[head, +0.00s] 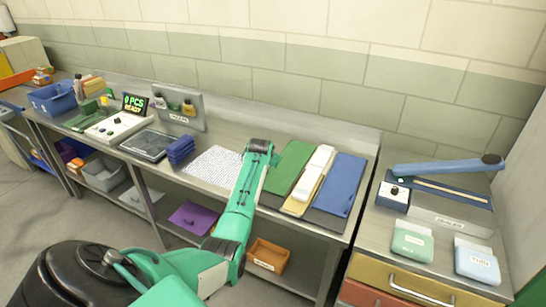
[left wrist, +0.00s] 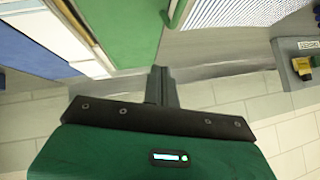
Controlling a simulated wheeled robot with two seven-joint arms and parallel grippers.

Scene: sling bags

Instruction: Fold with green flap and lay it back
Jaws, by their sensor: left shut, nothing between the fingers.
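A flat green sheet (head: 291,168), which may be the green flap or its material, lies on the steel bench. It also shows in the left wrist view (left wrist: 132,32). My left gripper (head: 276,159) is over the bench at the sheet's left edge, beside the white dotted mat (head: 213,166). In the left wrist view its fingers (left wrist: 160,86) are closed together with nothing between them, close to the end of the green sheet. I cannot tell whether they touch it. A small green strip (left wrist: 177,12) shows beside the sheet. My right gripper is not in view.
A white folded piece (head: 314,174) lies on a tan sheet, with a blue sheet (head: 343,184) to its right. Dark blue pouches (head: 180,150) and a grey tray (head: 147,145) are left of the mat. A tiled wall (left wrist: 225,97) rises behind the bench. A sealer (head: 440,168) stands right.

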